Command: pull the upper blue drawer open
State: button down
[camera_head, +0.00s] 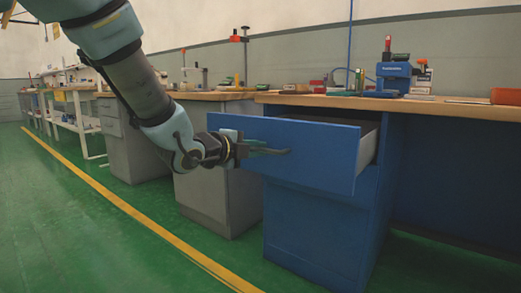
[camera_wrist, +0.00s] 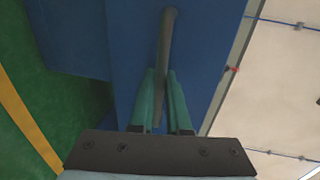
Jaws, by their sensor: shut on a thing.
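The upper blue drawer (camera_head: 310,148) is pulled out from the blue cabinet under the workbench in the head view. Its front stands well clear of the cabinet, and part of its inner side wall shows. Its front also fills the middle of the wrist view (camera_wrist: 135,55). My gripper (camera_head: 243,150) is at the left part of the drawer front. Its fingers (camera_wrist: 165,103) are shut on the dark bar handle (camera_wrist: 168,45), which runs between them in the wrist view. The drawer's contents are hidden.
The lower blue cabinet front (camera_head: 315,220) is closed below the drawer. The wooden bench top (camera_head: 450,109) carries a blue vise (camera_head: 393,75) and several small items. Grey cabinets (camera_head: 215,195) stand to the left. Green floor with a yellow line (camera_head: 130,210) is clear in front.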

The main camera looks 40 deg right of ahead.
jog(key=c, duration=1.2)
grip_release()
jog(key=shift+o, duration=0.2)
jog(key=p+v, duration=0.2)
jog(key=v, duration=0.8)
jog(key=shift+a+p, duration=0.35)
jog(key=shift+a, duration=0.05)
